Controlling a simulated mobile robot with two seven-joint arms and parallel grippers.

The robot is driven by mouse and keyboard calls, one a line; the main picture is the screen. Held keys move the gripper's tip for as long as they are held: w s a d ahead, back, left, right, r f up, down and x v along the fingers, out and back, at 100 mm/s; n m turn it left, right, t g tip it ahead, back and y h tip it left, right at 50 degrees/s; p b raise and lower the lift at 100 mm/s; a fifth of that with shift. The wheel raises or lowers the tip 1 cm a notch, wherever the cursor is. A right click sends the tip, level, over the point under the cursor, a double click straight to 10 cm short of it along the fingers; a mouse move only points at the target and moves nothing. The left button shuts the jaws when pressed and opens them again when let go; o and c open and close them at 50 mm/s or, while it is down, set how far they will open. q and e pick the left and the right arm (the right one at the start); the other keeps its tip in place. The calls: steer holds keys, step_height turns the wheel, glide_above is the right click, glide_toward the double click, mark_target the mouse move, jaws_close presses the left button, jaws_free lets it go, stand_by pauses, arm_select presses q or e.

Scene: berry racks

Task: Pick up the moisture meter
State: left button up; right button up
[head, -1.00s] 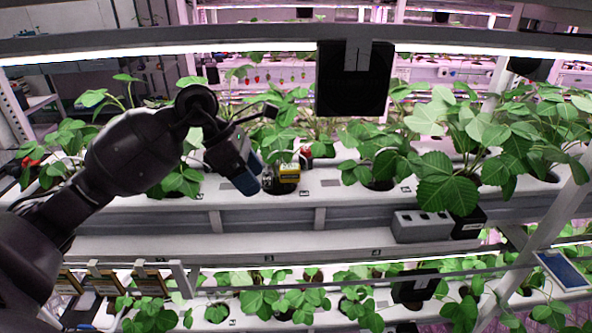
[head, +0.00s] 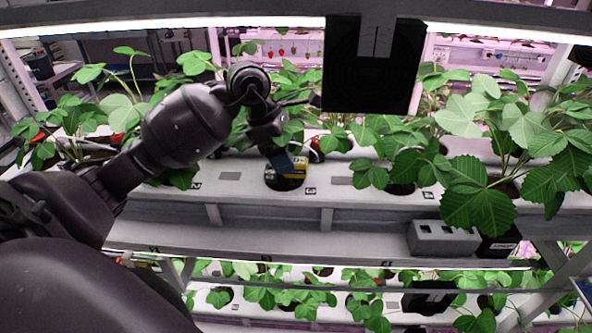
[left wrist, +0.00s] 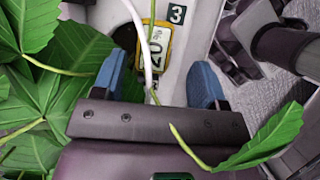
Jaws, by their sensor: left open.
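The moisture meter is a yellow-framed device (head: 298,168) in or at a dark round hole of the white shelf channel in the head view. In the left wrist view its yellow body and pale display (left wrist: 156,38) show at the top centre, beyond the fingertips. My left gripper (head: 281,161) reaches down right at the meter and partly covers it. In the left wrist view the blue fingers of my left gripper (left wrist: 160,78) are spread, with the meter's near end appearing between or just beyond them. A pale stem crosses in front of the meter. My right gripper is not in view.
Strawberry plants (head: 470,190) crowd the channel on both sides, and leaves (left wrist: 60,90) press close to the left of my gripper. A black panel (head: 372,65) hangs above. A grey box (head: 442,238) sits on the ledge at right. A lower planted shelf runs below.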

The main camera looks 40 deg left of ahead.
mark_target(296, 178)
arm_select(q)
steer(key=x, duration=0.4)
steer(key=shift+w+a+f, duration=0.1)
steer(key=shift+w+a, duration=0.05)
steer(key=shift+w, duration=0.25)
steer(key=shift+w+f, duration=0.1)
steer(key=shift+f, duration=0.4)
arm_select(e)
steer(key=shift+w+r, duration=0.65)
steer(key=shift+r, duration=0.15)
arm_select(q)
steer(key=shift+c, duration=0.3)
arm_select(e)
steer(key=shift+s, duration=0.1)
arm_select(q)
steer(key=c, duration=0.7)
steer(key=shift+c, duration=1.5)
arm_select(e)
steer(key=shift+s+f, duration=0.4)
